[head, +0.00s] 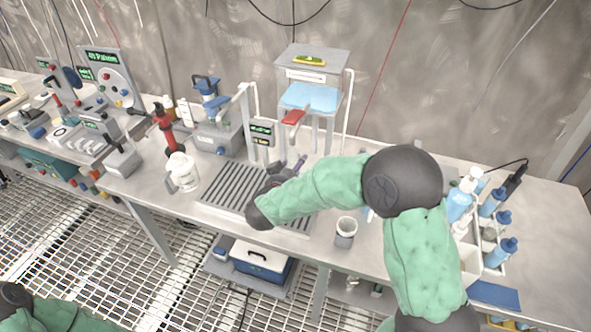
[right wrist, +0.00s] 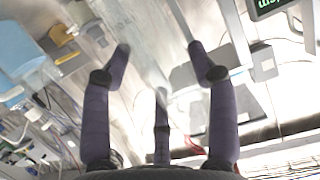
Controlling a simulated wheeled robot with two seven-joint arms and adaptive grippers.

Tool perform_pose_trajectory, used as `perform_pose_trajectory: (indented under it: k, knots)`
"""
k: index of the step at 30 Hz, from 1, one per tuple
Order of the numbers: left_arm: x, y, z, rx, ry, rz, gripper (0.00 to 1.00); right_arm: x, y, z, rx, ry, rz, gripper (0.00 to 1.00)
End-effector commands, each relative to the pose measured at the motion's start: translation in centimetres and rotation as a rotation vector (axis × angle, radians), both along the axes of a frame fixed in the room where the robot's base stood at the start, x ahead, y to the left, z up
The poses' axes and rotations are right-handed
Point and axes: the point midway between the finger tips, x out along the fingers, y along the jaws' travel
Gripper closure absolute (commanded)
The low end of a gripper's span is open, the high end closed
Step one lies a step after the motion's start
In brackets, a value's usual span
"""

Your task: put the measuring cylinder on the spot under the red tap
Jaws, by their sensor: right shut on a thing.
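My right gripper (head: 288,171) is low over the bench, near the back right of a ribbed drain grate (head: 228,186). In the right wrist view its dark purple fingers (right wrist: 160,58) are around a clear, faint shape that looks like the measuring cylinder (right wrist: 150,82). The cylinder's outline is hard to make out, and in the head view the gripper and arm hide it. The red tap (head: 293,117) sticks out from a stand with a blue tank, above and behind the gripper. The spot under the tap is not clearly seen. My left gripper is out of view.
A white jug (head: 183,172) stands left of the grate. A small grey-white cup (head: 345,231) stands right of it, near my right arm. A display post (head: 262,135) stands behind the grate. A white rack with blue-capped bottles (head: 497,255) is at the right.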

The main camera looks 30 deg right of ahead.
Motion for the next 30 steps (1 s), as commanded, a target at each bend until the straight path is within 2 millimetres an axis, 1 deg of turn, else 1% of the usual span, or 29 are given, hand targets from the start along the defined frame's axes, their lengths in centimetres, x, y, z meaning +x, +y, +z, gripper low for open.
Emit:
perform_pose_trajectory:
  k: [5, 6, 8, 9, 18, 21, 26, 30]
  knots:
    - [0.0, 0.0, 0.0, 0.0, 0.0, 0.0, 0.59, 0.0, 0.0, -0.3, 0.0, 0.0, 0.0, 0.97]
    - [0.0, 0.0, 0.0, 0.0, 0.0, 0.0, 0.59, 0.0, 0.0, -0.3, 0.001, 0.001, 0.0, 0.35]
    - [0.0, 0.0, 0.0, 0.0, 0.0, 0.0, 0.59, 0.0, 0.0, -0.3, 0.001, 0.001, 0.0, 0.19]
    - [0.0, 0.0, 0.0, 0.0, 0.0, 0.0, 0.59, 0.0, 0.0, -0.3, 0.001, 0.001, 0.0, 0.17]
    - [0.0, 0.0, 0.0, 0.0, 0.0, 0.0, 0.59, 0.0, 0.0, -0.3, 0.001, 0.001, 0.0, 0.17]
    - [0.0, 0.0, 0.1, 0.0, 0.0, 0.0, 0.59, 0.0, 0.0, 0.2, 0.001, -0.001, 0.0, 0.17]
    - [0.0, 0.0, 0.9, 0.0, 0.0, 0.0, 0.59, -1.2, 1.7, 0.8, 0.0, 0.001, 0.004, 0.17]
    - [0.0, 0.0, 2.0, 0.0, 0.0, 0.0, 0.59, -2.9, 3.8, 1.8, 0.001, 0.0, 0.005, 0.17]
